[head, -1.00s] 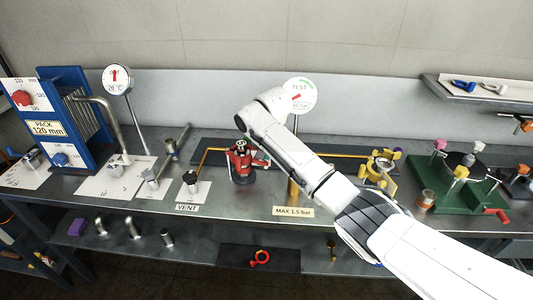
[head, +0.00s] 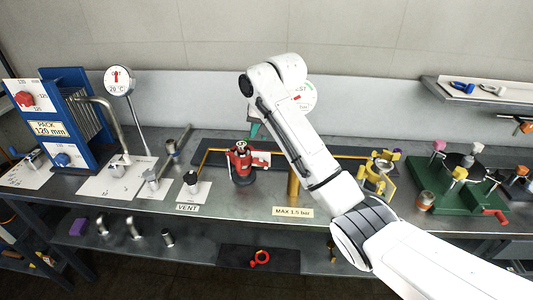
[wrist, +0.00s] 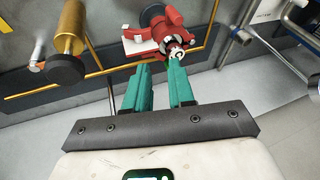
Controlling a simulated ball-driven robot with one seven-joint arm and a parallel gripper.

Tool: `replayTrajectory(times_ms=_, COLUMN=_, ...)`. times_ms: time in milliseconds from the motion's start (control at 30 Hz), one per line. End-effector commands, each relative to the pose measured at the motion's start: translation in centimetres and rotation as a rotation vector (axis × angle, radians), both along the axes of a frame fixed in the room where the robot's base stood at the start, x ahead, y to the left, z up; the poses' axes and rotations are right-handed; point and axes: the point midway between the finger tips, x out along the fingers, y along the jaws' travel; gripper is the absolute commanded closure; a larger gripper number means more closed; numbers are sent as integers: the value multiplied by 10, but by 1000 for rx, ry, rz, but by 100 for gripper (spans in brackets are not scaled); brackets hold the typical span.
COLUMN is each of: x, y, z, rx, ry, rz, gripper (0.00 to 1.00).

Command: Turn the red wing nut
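A red fitting (head: 240,160) stands upright on a dark round base on the bench, left of the yellow post. In the wrist view this red fitting (wrist: 168,28) shows at the top, with a pale metal end facing my fingers. I cannot tell which of its red parts is the wing nut. My gripper (wrist: 160,66) has two teal fingers, apart with nothing between them. The right fingertip is close to or overlaps the metal end; contact cannot be told. In the head view my gripper (head: 255,131) shows just behind and above the fitting, partly hidden by my arm.
A yellow pipe (head: 205,158) runs to the fitting, and a yellow post (head: 293,187) stands to its right. A round gauge (head: 302,97) behind is partly covered by my arm. A green fixture (head: 440,195) stands far right.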

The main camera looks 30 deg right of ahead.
Motion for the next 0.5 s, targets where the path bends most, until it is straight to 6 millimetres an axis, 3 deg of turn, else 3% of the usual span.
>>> replayTrajectory(times_ms=33, x=11, y=27, z=-12, rx=65, ry=-63, rz=61, gripper=71)
replayTrajectory(times_ms=133, x=34, y=85, z=-17, rx=226, ry=-243, rz=180, gripper=62)
replayTrajectory(times_ms=300, x=55, y=167, z=-2, rx=509, ry=-572, rz=281, gripper=62)
replayTrajectory(times_ms=400, x=57, y=197, z=14, rx=666, ry=-762, rz=270, gripper=62)
replayTrajectory(times_ms=500, x=56, y=211, z=29, rx=809, ry=-943, rz=207, gripper=62)
